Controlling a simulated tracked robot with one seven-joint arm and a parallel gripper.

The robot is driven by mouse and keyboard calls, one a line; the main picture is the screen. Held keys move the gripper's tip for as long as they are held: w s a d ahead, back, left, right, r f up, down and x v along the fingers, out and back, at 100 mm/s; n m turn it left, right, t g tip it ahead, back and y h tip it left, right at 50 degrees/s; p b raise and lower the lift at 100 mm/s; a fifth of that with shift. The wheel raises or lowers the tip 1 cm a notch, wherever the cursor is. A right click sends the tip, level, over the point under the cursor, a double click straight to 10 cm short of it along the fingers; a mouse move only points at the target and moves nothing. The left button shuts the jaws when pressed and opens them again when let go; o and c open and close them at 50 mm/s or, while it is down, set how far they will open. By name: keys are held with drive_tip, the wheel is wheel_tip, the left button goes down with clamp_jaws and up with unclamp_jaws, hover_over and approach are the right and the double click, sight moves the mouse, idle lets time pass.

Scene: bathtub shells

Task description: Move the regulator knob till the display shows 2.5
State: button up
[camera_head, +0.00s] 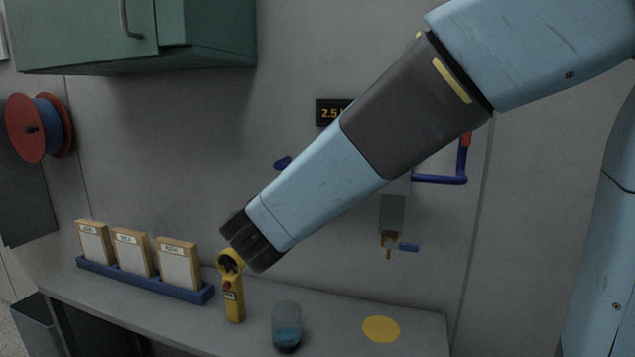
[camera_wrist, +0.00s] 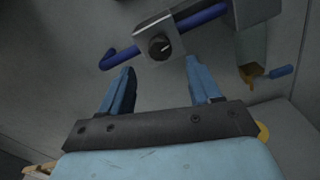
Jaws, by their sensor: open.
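The small dark display (camera_head: 327,112) on the wall reads 2.5 in yellow digits in the head view; my arm hides its right part. The dark round regulator knob (camera_wrist: 159,46), with a light pointer mark, sits on a grey block on a blue pipe (camera_wrist: 203,16) in the wrist view. My arm hides the knob in the head view. My gripper (camera_wrist: 160,66) is open and empty in the wrist view. Its two blue fingers are spread, with the knob in line with the gap, beyond the fingertips. No finger appears to touch the knob.
A yellow disc (camera_head: 381,329) lies at right. A green cabinet (camera_head: 215,35) hangs above.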

drive_tip(key=v, duration=0.6)
drive_tip(key=shift+s, duration=0.3)
drive_tip(key=s+d+f+m+g+h, duration=0.15)
drive_tip(key=d+m+g, duration=0.3)
drive_tip(key=d, duration=0.45)
drive_tip(key=s+d+f+m+g+h, duration=0.1)
drive_tip(key=d+f+m+g, duration=0.25)
drive_tip(key=d+m, duration=0.4)
drive_tip(key=s+d+f+m+g+y, duration=0.1)
drive_tip(key=s+d+m+g+y, duration=0.2)
drive_tip(key=s+d+m+y, duration=0.5)
drive_tip(key=shift+s+f+m+y, duration=0.35)
drive_tip(key=shift+s+m, duration=0.75)
drive_tip(key=shift+m, duration=3.3)
